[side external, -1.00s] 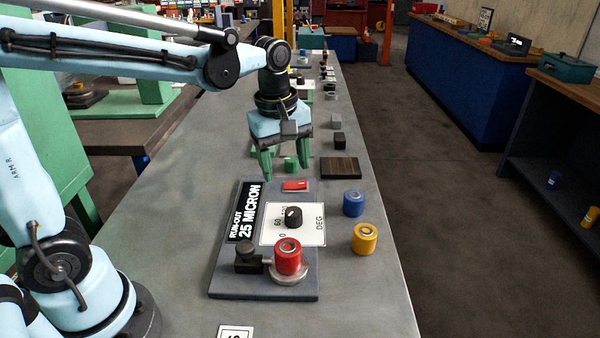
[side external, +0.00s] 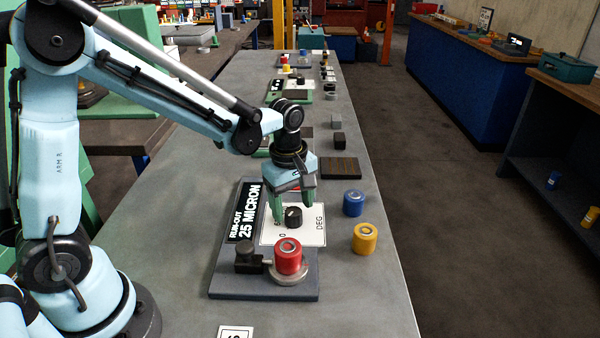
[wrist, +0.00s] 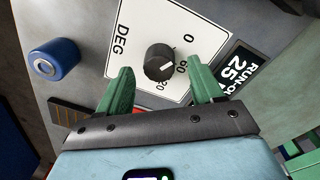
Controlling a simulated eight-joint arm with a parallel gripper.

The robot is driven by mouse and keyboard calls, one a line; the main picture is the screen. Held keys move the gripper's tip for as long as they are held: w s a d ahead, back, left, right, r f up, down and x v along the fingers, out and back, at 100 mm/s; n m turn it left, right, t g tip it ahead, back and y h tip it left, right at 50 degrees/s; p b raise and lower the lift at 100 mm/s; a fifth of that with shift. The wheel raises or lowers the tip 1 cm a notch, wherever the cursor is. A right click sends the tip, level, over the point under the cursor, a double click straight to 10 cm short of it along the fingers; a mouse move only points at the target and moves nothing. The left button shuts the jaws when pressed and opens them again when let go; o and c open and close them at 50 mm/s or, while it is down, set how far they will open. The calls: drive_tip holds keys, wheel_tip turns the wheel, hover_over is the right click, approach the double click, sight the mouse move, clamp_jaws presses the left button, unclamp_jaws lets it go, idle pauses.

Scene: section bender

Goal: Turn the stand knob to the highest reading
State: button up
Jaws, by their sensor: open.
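The black stand knob (side external: 293,217) sits on a white dial plate (side external: 312,236) marked DEG, on the grey stand base (side external: 228,284). In the wrist view the knob (wrist: 158,60) shows a white line pointing right, roughly toward the 60 side; the exact reading cannot be told. The scale shows 0, 60 and a partly hidden higher number. My gripper (side external: 291,208) is open, pointing down, with its green fingers on either side of the knob. In the wrist view a gap shows between the knob and each finger of my gripper (wrist: 157,70).
A red cylinder (side external: 289,259) stands on the base in front of the dial. A blue cylinder (side external: 353,204) and a yellow cylinder (side external: 364,240) stand to the right. A black RUN-OUT 25 MICRON sign (side external: 245,214) lies left of the dial. The front left bench is clear.

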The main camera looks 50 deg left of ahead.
drive_tip(key=shift+f, duration=1)
drive_tip(key=shift+c, duration=0.3)
drive_tip(key=c, duration=1)
drive_tip(key=m, duration=0.5)
drive_tip(key=shift+m, duration=0.4)
drive_tip(key=m, duration=0.6)
drive_tip(key=shift+w, duration=0.1)
